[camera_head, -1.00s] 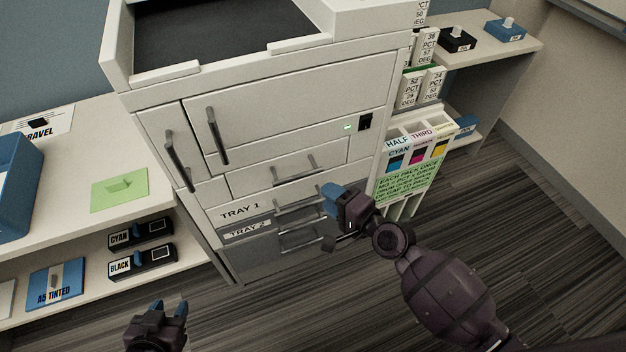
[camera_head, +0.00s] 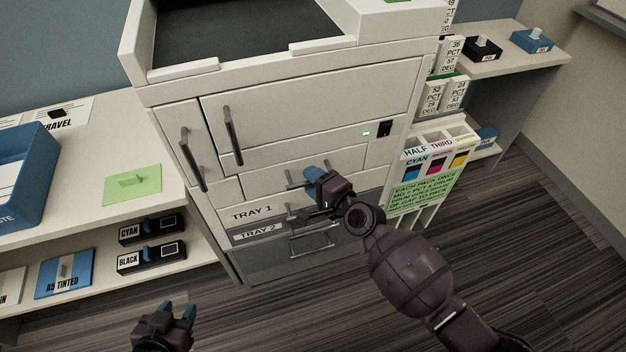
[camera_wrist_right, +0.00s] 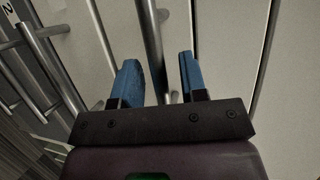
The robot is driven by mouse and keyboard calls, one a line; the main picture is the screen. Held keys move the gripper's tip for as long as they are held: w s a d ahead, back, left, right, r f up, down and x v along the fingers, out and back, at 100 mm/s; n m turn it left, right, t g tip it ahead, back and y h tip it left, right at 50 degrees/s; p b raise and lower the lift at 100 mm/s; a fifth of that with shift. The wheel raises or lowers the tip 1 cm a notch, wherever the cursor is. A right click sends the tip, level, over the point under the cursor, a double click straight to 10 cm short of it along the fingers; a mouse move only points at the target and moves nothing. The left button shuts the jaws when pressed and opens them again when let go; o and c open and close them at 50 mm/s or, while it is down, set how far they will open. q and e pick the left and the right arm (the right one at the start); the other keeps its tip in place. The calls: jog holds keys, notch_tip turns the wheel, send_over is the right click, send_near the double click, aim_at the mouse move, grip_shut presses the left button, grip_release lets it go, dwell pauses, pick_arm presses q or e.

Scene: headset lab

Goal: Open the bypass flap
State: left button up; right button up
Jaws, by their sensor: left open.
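The white printer (camera_head: 300,100) fills the middle of the head view. An unlabelled front panel (camera_head: 262,184) with a horizontal bar handle (camera_head: 294,184) sits above TRAY 1; it looks shut and may be the bypass flap, as no label names it. My right gripper (camera_head: 312,176) is at this handle and hides part of it. In the right wrist view, a metal bar (camera_wrist_right: 150,45) runs between the two blue fingers (camera_wrist_right: 158,80), which stand apart with gaps on both sides. My left gripper (camera_head: 176,312) is open and empty, low at the left, away from the printer.
Tall doors with handles (camera_head: 233,135) are left of and above the panel. Tray 2's handle (camera_head: 313,244) is below. Left shelves (camera_head: 90,215) hold cartridges and a blue bin (camera_head: 25,170). A cartridge rack with a green notice (camera_head: 422,185) stands right. The floor in front is clear.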

jog(key=shift+c, duration=0.6)
grip_shut()
